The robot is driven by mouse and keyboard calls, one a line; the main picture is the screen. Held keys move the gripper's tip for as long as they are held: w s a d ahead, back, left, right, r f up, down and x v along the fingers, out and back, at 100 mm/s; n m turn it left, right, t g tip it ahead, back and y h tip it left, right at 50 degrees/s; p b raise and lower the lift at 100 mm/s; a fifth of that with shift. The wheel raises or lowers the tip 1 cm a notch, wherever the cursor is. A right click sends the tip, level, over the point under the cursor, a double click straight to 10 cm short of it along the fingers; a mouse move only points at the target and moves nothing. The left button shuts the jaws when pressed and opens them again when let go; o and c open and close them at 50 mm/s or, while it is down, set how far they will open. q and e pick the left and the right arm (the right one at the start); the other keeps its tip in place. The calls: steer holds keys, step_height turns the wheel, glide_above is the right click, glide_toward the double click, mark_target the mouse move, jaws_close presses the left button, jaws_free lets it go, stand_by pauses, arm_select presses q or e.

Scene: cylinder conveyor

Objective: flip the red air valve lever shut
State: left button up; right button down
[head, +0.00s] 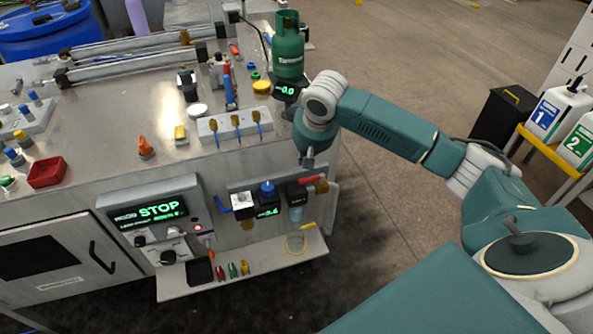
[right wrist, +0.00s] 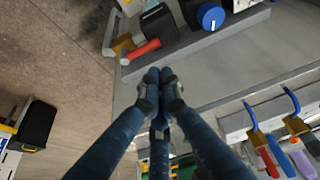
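The red air valve lever (head: 309,180) lies roughly level on the black and brass valve unit at the right end of the bench's front panel. It also shows in the right wrist view as a red handle (right wrist: 142,49) beside a brass fitting (right wrist: 122,44). My right gripper (head: 307,162) points down just above the lever in the head view. In the right wrist view its dark blue fingertips (right wrist: 159,75) are together with nothing between them, a little apart from the lever. My left gripper is in neither view.
A blue-knobbed regulator (head: 267,188) stands left of the valve. A green gas bottle (head: 289,45) stands on the bench top behind my right wrist. A small shelf (head: 265,262) juts out below.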

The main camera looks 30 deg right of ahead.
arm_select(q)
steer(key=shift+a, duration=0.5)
arm_select(e)
steer(key=shift+w+d+r+m, duration=0.1)
steer(key=shift+d+r+m, duration=0.2)
steer(key=shift+d+r, duration=0.25)
arm_select(q)
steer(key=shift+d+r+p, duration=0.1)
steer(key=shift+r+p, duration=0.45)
steer(key=shift+p, duration=0.05)
arm_select(e)
steer(key=x, duration=1)
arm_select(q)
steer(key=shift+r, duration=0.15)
arm_select(e)
steer(key=shift+r, duration=0.1)
steer(key=shift+s+a+n+p, duration=0.1)
steer(key=shift+s+n+p, duration=0.15)
steer(key=shift+n+p, duration=0.2)
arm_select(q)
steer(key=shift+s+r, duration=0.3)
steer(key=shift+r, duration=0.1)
